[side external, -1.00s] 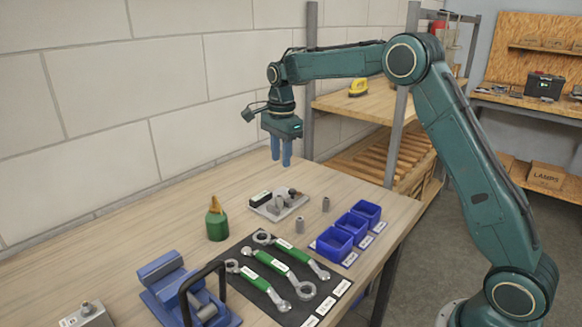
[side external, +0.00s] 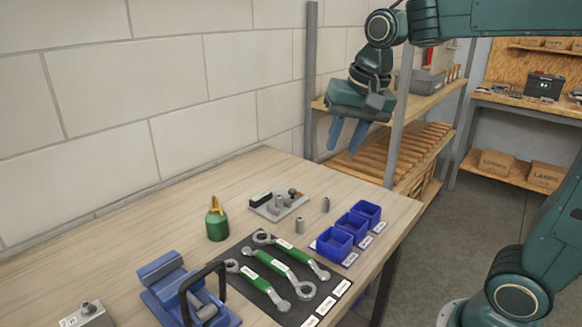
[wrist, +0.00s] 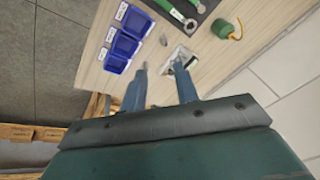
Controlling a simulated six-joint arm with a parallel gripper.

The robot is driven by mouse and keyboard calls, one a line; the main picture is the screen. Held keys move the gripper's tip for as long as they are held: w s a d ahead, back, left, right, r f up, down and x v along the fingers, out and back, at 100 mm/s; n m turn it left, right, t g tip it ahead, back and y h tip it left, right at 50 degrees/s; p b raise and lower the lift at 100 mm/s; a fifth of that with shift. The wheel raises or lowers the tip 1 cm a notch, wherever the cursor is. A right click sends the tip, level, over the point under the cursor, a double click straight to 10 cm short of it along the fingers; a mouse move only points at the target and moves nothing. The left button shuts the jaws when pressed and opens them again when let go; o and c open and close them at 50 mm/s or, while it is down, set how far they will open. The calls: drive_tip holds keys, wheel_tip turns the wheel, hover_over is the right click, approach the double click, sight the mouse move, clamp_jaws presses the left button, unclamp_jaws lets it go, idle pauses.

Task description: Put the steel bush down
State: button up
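Two small grey steel bushes stand upright and apart on the bench: a nearer bush (side external: 300,225) and a farther bush (side external: 326,204). They also show in the wrist view as a bush (wrist: 163,40) and, by a fingertip, another bush (wrist: 145,67). Which one the task means, I cannot tell. A pale fixture plate (side external: 265,211) beside them carries a grey cylinder (side external: 279,202) and a dark block. My gripper (side external: 347,149) is tilted, high above the bench's far right end. Its blue fingers are apart, with nothing seen between them; the wrist view shows the same gap (wrist: 158,92).
Three blue bins (side external: 334,243) stand on the right side of the bench (side external: 150,240). A dark mat (side external: 262,290) holds green-handled wrenches. A green bottle (side external: 217,226) and a blue vise (side external: 170,290) stand left. A metal shelf post (side external: 311,80) rises close behind my gripper.

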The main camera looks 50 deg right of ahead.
drive_tip(key=s+a+f+n+t, duration=0.1)
drive_tip(key=s+f+n, duration=0.1)
drive_tip(key=s+n, duration=0.2)
drive_tip(key=s+a+f+n+t, duration=0.1)
drive_tip(key=s+n, duration=0.3)
drive_tip(key=s, duration=0.7)
drive_tip(key=shift+s+f, duration=0.2)
drive_tip(key=shift+f, duration=0.7)
